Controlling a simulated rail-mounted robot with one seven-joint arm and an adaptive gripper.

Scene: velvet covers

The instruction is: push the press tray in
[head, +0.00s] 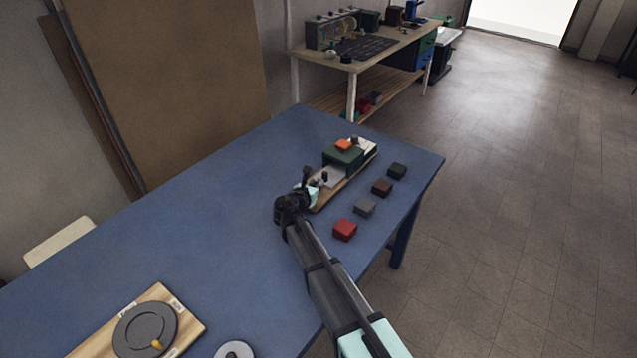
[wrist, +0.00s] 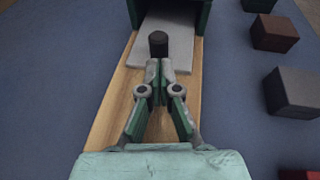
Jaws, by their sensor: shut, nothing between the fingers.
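The press (head: 343,158) is a dark green block with an orange top part, standing on a wooden board near the far end of the blue table. Its light grey tray (wrist: 160,55) sticks out of the opening towards my gripper, and its inner end is hidden inside the press. A dark round knob (wrist: 158,42) stands on the tray. My gripper (wrist: 159,68) is shut and empty over the wooden board (wrist: 110,110), with its fingertips just in front of the knob. I cannot tell whether they touch it. In the head view my gripper (head: 312,183) is at the tray's near end.
Red (head: 345,230), grey (head: 365,207), brown (head: 381,188) and dark green (head: 397,171) blocks lie in a row right of the board. A wooden board with a grey dial (head: 146,330) is at the near left. The blue table (head: 200,220) is clear left of the press.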

